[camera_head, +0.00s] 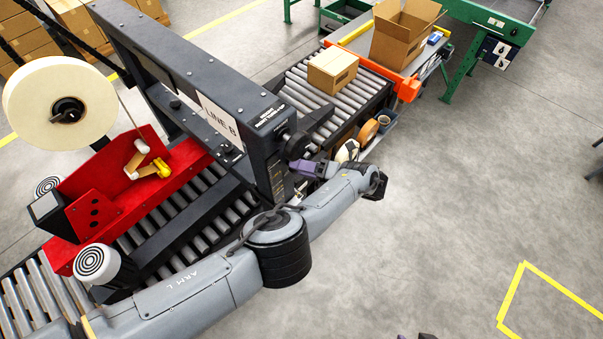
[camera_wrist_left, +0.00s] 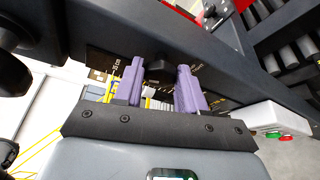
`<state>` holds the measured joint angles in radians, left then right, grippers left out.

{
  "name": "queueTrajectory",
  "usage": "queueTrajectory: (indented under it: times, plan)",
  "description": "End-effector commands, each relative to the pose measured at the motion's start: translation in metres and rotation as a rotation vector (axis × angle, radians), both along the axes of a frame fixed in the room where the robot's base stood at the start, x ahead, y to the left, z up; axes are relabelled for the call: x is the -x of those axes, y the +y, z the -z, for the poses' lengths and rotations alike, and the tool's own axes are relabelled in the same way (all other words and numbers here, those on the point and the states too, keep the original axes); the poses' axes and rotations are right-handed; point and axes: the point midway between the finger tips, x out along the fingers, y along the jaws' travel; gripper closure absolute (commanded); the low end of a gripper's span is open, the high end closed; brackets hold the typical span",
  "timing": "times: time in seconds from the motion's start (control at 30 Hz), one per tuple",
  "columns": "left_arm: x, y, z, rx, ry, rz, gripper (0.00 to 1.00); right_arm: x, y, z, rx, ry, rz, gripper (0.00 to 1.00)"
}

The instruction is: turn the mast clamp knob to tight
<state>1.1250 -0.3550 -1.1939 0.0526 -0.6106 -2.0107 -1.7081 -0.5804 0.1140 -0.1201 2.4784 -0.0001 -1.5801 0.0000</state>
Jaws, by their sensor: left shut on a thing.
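The mast clamp knob (camera_wrist_left: 160,70) is small and black. It sits on the dark mast, between the two purple fingers of my left gripper (camera_wrist_left: 159,72) in the left wrist view. The fingers are shut on it, one at each side. In the head view my left gripper (camera_head: 304,166) is at the front face of the dark mast (camera_head: 277,172), below a black round handle. The knob is not clear there, and I cannot read its tightness. Only a purple tip of my right gripper (camera_head: 401,337) shows at the bottom edge; its jaws are not visible.
A red tape unit (camera_head: 118,190) with a large tape roll (camera_head: 40,105) stands left. A closed carton (camera_head: 332,70) and an open carton (camera_head: 403,32) stand beyond.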

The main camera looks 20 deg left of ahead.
Motion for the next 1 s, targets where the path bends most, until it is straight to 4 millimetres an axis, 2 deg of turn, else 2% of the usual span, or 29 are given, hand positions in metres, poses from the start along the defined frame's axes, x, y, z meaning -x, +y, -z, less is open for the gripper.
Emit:
queueTrajectory:
  times: [0.4,1.0]
  plan:
    - [0.0,-0.0001,0.0024,-0.083,0.216,0.003,0.9,-0.0001,-0.0008,0.0055,0.003,-0.001,-0.002,0.57]
    - [-0.0005,-0.0003,0.0031,-0.12,0.318,0.003,0.9,-0.0001,-0.0021,0.0071,0.009,-0.002,-0.006,0.57]
